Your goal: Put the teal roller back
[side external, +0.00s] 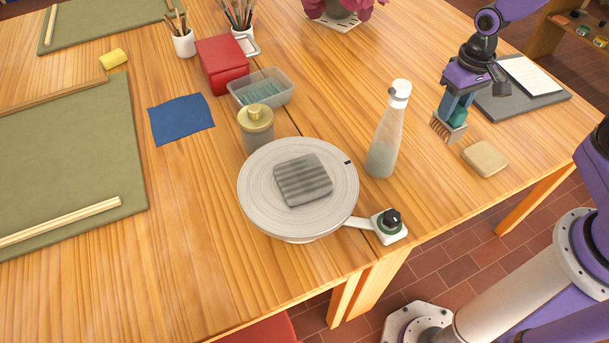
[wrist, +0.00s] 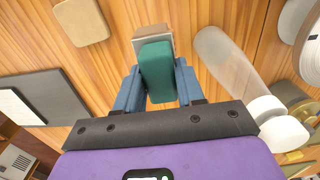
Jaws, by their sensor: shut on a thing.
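My gripper (side external: 456,104) is at the right side of the table, shut on the teal roller (side external: 458,117). In the wrist view the teal roller (wrist: 157,72) sits between the two blue fingers, with a pale end piece (wrist: 153,38) beyond it. In the side view that pale, ridged end points down, close above the wood; I cannot tell whether it touches. A clay slab with grooves (side external: 303,180) lies on the round grey wheel (side external: 256,204). A clear tub (side external: 262,99) with teal contents stands behind the wheel.
A tall bottle (side external: 388,130) stands between the wheel and my gripper. A lidded jar (side external: 257,128) stands by the tub. A tan block (side external: 485,158) and a grey board with paper (side external: 520,100) lie near my gripper. A control knob (side external: 391,220) sits at the front edge.

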